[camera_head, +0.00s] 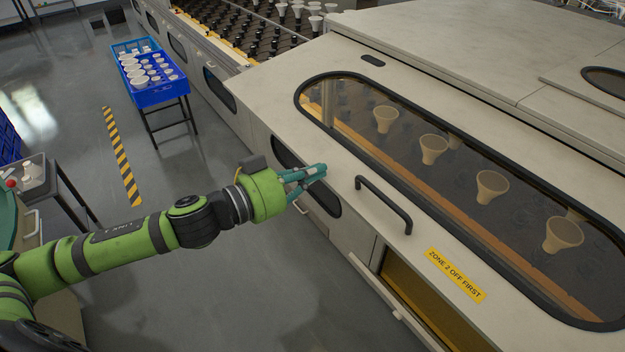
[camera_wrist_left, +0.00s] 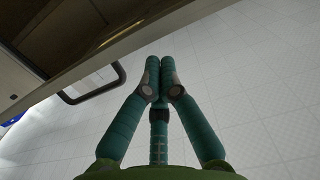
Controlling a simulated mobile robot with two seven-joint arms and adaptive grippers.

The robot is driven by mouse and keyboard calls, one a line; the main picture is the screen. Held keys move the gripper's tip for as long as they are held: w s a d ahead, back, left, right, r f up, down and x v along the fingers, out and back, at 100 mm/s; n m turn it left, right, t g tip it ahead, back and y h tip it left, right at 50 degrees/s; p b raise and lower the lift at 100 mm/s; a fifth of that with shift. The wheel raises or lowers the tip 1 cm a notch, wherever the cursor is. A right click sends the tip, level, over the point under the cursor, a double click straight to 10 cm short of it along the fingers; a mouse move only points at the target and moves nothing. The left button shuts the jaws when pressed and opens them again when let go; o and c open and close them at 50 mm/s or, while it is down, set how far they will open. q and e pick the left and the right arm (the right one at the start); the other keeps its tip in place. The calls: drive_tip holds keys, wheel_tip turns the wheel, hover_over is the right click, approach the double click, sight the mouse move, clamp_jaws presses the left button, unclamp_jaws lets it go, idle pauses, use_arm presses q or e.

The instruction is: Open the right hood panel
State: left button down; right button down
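A pale hood panel (camera_head: 285,93) with a long rounded window lies closed on the machine. Its black bar handle (camera_head: 385,203) is on the near sloping face, above a yellow "ZONE 2 OFF FIRST" label (camera_head: 455,275). My left gripper (camera_head: 322,170) is just left of the handle and apart from it. In the left wrist view its teal fingertips (camera_wrist_left: 160,65) are together with nothing visible between them. The handle also shows there (camera_wrist_left: 92,92), to the left of the fingers. My right gripper is not in view.
Rows of black sockets (camera_head: 262,40) lie uncovered beyond the panel. A blue crate (camera_head: 160,95) with white items stands on a stand at back left. The grey floor (camera_head: 215,290) before the machine is clear.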

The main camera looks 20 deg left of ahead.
use_arm(q)
drive_tip(key=shift+f, duration=0.15)
wheel_tip(320, 180, down, 6)
drive_tip(key=w+t+h+b, duration=0.1)
drive_tip(key=b, duration=0.7)
drive_tip(key=shift+d+f+t, duration=0.2)
drive_tip(key=shift+d+t, duration=0.1)
drive_tip(key=shift+d, duration=0.05)
drive_tip(key=shift+r, duration=0.15)
